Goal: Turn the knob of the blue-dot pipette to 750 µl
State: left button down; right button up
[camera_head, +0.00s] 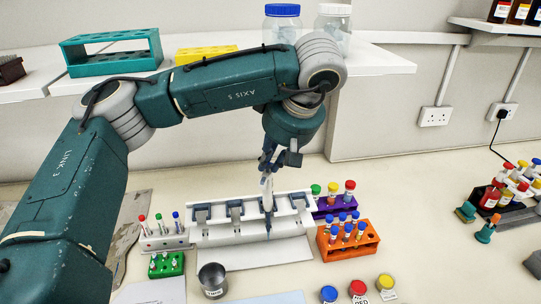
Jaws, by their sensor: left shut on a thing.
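A white pipette (267,188) stands nearly upright at the white pipette rack (215,236), its lower end in front of the rack's right half. My left gripper (269,165) comes down from above and is shut on the pipette's upper part. The fingers hide much of its top, so I cannot make out the knob or its volume reading. No blue dot is legible on it at this size. I cannot tell whether the pipette still touches the rack. My right gripper is not in view.
A purple tube rack (325,209) and an orange tube rack (349,251) stand close on the right. A green rack (166,266) and a metal cup (212,280) stand front left. Several capped jars (358,289) line the front.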

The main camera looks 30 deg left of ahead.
pick_arm(q)
jog(key=shift+n, duration=0.3)
jog(key=shift+p, duration=0.3)
jog(key=shift+w+r+n+g+p, duration=0.15)
jog(key=shift+n+g+p, duration=0.35)
jog(key=shift+n+p, duration=0.3)
jog(key=c, duration=1.9)
grip_release()
jog(key=shift+o, duration=0.2)
jog(key=w+p+v, duration=0.1)
jog(key=p+v, duration=0.5)
jog(key=shift+s+r, duration=0.35)
jog(key=shift+s, duration=0.2)
jog(key=shift+d, duration=0.1)
